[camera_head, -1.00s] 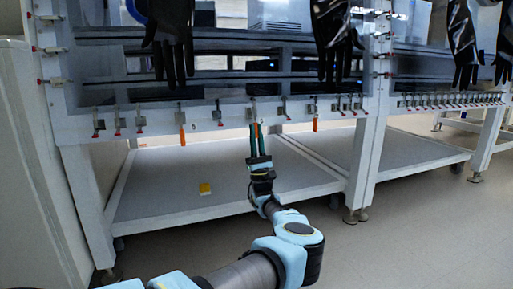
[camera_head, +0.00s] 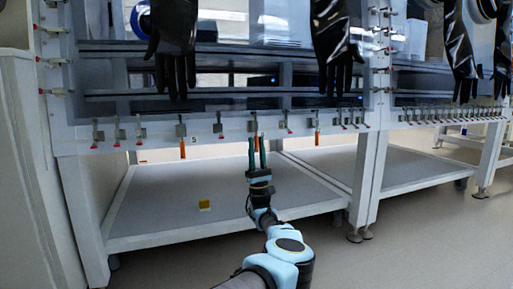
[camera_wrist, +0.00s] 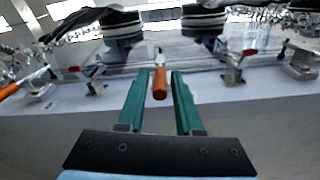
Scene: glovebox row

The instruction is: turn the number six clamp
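A clamp with an orange handle (camera_wrist: 160,84) hangs down from the glovebox's front rail in the wrist view. My gripper (camera_wrist: 160,74) is open, with one green finger on each side of that handle and a visible gap on both sides.
Other clamps line the rail, including orange-handled ones at left (camera_head: 182,150) and right (camera_head: 317,138) and a red-tipped one (camera_wrist: 250,52). Black gloves (camera_head: 174,50) hang above. A shelf (camera_head: 150,215) with a small yellow block (camera_head: 205,205) lies below. Open floor is at right.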

